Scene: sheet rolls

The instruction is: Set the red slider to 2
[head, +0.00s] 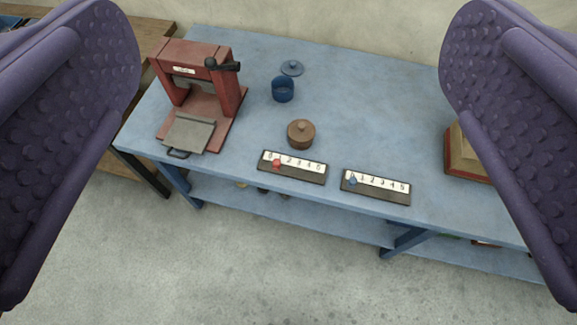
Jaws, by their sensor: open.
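The red slider is a small red knob (277,163) on a dark strip with a white number scale (306,175), near the front edge of the blue table. The knob sits left of the 2, about where the 1 would be; it seems to cover that digit. The 2, 3, 4 and 5 show to its right. My gripper (288,110) is open and empty. Its two purple padded fingers stand wide apart at the left and right of the view, nearer the camera than the table and apart from the slider.
A similar strip (376,192) with a blue knob (352,181) at its left end lies to the right. A brown lidded pot (301,134) stands just behind the red slider. A red press (205,90), a blue cup (283,89) and a wooden block (466,155) stand around.

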